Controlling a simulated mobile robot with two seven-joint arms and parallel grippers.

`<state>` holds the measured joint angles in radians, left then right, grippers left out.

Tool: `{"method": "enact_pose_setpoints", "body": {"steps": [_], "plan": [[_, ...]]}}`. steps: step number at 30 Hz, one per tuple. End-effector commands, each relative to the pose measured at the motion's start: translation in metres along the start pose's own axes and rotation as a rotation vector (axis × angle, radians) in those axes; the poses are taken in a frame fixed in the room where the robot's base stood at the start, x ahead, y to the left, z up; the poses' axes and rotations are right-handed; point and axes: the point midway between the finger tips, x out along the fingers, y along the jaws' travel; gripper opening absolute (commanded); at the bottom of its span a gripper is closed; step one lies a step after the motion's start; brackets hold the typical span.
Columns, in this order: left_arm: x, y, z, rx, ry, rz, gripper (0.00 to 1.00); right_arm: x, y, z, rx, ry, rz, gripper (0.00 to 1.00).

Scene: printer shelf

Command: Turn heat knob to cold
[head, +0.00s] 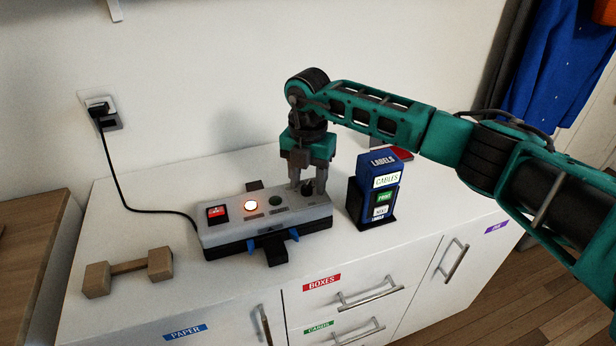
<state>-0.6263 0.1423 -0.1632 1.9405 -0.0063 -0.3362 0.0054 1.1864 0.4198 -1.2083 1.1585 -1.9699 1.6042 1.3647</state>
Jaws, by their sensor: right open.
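A grey device (262,238) with a sloped control panel sits on the white cabinet top. My right gripper (307,188) points down over the right end of the panel. Its fingers are open and stand around or just above the knob. The fingers partly hide the knob, so its pointer setting cannot be read. My left gripper is not in view.
A wooden dumbbell-shaped block (128,271) lies at the left. A black cord (122,183) runs from the wall socket to the device. The cabinet top is clear in front of the device.

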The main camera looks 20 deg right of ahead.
Motion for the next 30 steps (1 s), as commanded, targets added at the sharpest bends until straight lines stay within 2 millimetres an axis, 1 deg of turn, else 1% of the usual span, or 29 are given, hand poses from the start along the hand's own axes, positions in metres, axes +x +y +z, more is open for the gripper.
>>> {"method": "enact_pose_setpoints", "body": {"steps": [3,18,26,30], "plan": [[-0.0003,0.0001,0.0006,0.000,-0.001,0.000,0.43,-0.0001,0.0001,-0.0001,0.000,0.000,0.000,0.48],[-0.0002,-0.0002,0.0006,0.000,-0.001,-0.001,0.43,-0.0007,0.0000,0.0000,0.000,0.000,0.000,0.01],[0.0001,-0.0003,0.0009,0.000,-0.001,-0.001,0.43,-0.0007,0.0001,0.0002,-0.012,0.000,0.000,0.00],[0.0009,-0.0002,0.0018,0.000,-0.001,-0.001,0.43,-0.0007,0.0005,0.0004,-0.054,-0.001,0.000,0.00]]}}
